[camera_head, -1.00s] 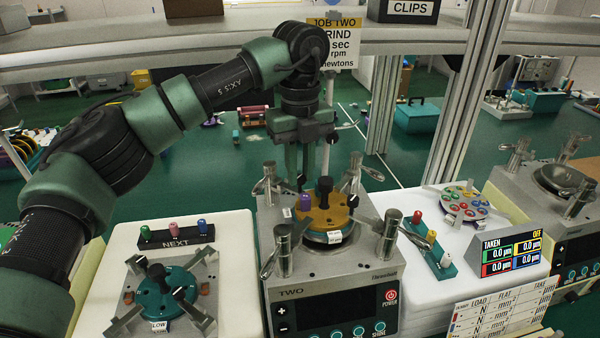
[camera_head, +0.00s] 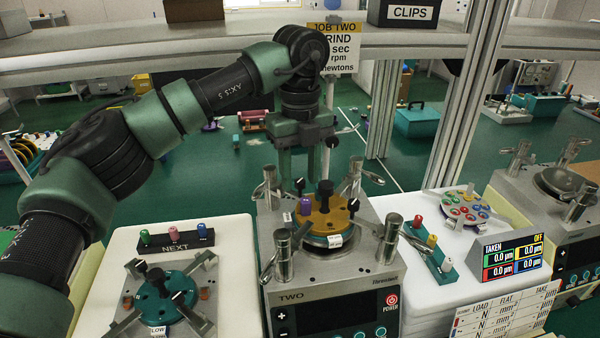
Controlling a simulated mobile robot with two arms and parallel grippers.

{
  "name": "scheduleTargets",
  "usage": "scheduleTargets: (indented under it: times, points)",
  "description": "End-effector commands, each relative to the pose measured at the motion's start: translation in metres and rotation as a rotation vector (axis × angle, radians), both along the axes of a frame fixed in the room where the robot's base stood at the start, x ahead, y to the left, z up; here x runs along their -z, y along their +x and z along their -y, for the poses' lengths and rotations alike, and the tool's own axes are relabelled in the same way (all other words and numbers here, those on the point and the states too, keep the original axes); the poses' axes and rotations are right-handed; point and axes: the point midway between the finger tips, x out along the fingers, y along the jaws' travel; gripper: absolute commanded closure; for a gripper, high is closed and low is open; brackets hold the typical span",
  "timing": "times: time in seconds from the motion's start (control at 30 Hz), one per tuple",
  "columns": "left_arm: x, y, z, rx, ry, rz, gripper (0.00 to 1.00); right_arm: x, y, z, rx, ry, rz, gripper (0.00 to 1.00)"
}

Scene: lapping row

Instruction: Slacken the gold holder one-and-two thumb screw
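The gold holder (camera_head: 335,219) sits on the plate of the machine marked TWO, with a white tag at its front. A tall black knob (camera_head: 325,194) stands at its middle and a purple piece (camera_head: 306,206) on its left. A small dark knob (camera_head: 300,184) shows at its back left and another dark knob (camera_head: 352,205) at its right. I cannot tell which is the one-and-two thumb screw. My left gripper (camera_head: 298,172) points down just behind and above the holder's back left, its fingers apart with nothing visible between them. My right gripper is not in view.
Upright metal posts with levers, such as the front left one (camera_head: 283,255), surround the holder closely. A teal holder (camera_head: 160,302) lies on the white stand at left, behind it a NEXT rack (camera_head: 176,239). A rack of coloured pieces (camera_head: 432,252) and a screen (camera_head: 512,255) stand at right.

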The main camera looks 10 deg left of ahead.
Motion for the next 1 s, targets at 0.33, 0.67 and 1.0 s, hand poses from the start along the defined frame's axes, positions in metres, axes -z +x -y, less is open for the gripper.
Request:
scheduleTargets:
  times: [0.33, 0.67, 1.0]
  points:
    - [-0.041, 0.001, 0.000, -0.002, 0.000, 0.004, 0.59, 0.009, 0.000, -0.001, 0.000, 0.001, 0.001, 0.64]
    - [-0.077, 0.000, 0.000, 0.000, 0.000, 0.000, 0.59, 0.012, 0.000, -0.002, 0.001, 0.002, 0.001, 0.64]
    - [-0.078, 0.000, 0.000, 0.000, 0.000, 0.000, 0.59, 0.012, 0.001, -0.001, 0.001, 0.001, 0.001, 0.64]
